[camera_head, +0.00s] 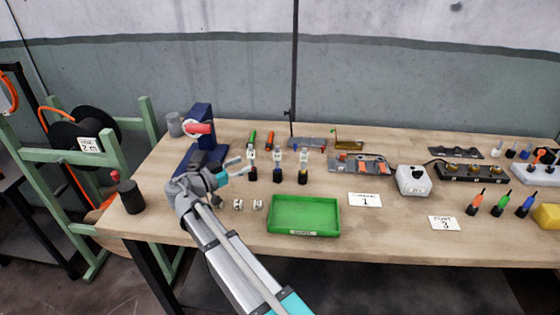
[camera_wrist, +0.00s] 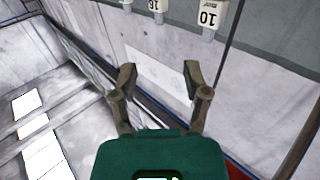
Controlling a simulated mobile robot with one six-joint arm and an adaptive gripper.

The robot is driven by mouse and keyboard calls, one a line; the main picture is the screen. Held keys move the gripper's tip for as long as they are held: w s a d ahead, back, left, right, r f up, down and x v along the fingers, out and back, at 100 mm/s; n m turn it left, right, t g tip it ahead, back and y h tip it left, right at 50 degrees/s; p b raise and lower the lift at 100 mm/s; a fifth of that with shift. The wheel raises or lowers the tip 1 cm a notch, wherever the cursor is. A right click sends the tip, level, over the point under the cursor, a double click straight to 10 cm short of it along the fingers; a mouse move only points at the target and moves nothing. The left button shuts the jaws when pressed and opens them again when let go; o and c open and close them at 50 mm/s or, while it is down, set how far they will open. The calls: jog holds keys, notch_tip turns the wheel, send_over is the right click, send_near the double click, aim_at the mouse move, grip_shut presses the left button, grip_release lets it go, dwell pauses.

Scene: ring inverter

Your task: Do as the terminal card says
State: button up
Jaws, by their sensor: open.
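The terminal card (camera_head: 365,200) lies white on the table right of the green tray and shows a 1; its smaller print is unreadable. A second white card (camera_head: 443,223) shows a 3. My gripper (camera_head: 241,168) is above the left part of the table, left of three small dark-bodied pieces (camera_head: 278,174) with coloured parts. In the wrist view my gripper (camera_wrist: 157,80) has its two fingers spread apart with nothing between them.
The green tray (camera_head: 303,213) looks empty. Two small white pieces (camera_head: 238,204) lie left of it. A blue press-like tool (camera_head: 200,140) with a red handle stands behind my gripper. A white box (camera_head: 413,181) and orange, green and blue-tipped tools (camera_head: 499,203) stand to the right.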

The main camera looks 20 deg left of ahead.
aim_at(277, 148)
jog(key=shift+w+d, duration=0.1)
jog(key=x, duration=0.8)
dwell(0.3)
jog(key=shift+x, duration=2.8)
grip_shut()
